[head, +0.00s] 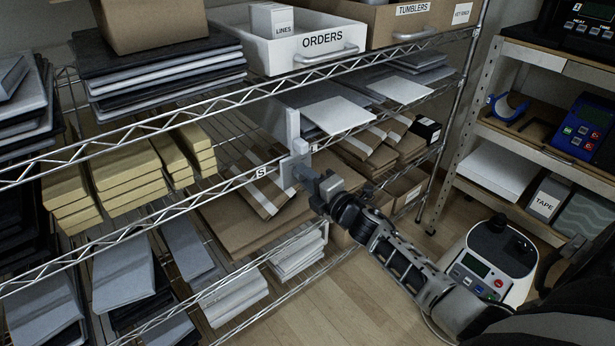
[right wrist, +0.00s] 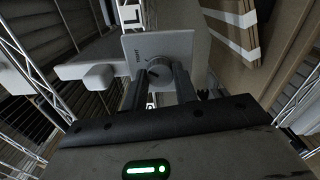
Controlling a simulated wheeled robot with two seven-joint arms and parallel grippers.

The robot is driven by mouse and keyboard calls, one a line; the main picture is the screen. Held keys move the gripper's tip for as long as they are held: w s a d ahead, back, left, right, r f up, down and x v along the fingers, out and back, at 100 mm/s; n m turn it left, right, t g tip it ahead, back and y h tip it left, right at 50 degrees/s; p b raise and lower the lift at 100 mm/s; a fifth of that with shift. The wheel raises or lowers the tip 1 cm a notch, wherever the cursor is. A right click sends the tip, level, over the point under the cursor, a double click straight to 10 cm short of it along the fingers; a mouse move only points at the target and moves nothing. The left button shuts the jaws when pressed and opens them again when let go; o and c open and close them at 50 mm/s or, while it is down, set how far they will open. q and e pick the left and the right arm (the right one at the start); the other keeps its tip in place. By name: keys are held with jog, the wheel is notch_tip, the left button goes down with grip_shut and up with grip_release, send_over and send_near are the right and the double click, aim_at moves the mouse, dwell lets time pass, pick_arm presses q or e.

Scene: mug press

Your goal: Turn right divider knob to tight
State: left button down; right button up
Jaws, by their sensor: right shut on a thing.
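In the right wrist view the plate (right wrist: 178,46) faces me and carries small lettering that seems to read TIGHT. A round grey knob (right wrist: 157,72) sits on the plate's lower part. My right gripper (head: 308,180) is at the plate, and its fingers (right wrist: 160,84) are shut on the knob from both sides. The knob's exact turn angle is hard to read. My left gripper is out of view.
Wire shelves hold yellow stacks (head: 125,172), brown flat packages (head: 262,195) and a white ORDERS bin (head: 300,42). An S tag (head: 261,172) hangs on the rail left of the plate. A side rack with a TAPE box (head: 547,197) stands right. Some wooden floor (head: 335,295) is clear.

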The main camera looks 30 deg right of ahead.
dwell(0.5)
jog(key=o, duration=1)
jog(key=shift+c, duration=0.2)
jog(key=shift+s, duration=0.1)
jog(key=s+d, duration=0.1)
jog(key=s, duration=1.4)
jog(key=shift+s+d, duration=0.15)
jog(key=shift+s, duration=0.25)
jog(key=s+a+f+m+g+p, duration=0.1)
jog(key=s+a+m+g, duration=0.1)
jog(key=a+m, duration=0.4)
jog(key=s+a+f+m+g+y, duration=0.1)
jog(key=s+a+f+m+g, duration=0.1)
jog(key=s+a+m, duration=0.2)
jog(key=s+a+f+m+g+y+p, duration=0.1)
jog(key=s+a+f+m+g, duration=0.1)
jog(key=a+m, duration=0.6)
jog(key=s+a+g, duration=0.1)
jog(key=a, duration=0.3)
jog(key=shift+s+f+m+p, duration=0.15)
jog(key=shift+s+m+p, duration=0.15)
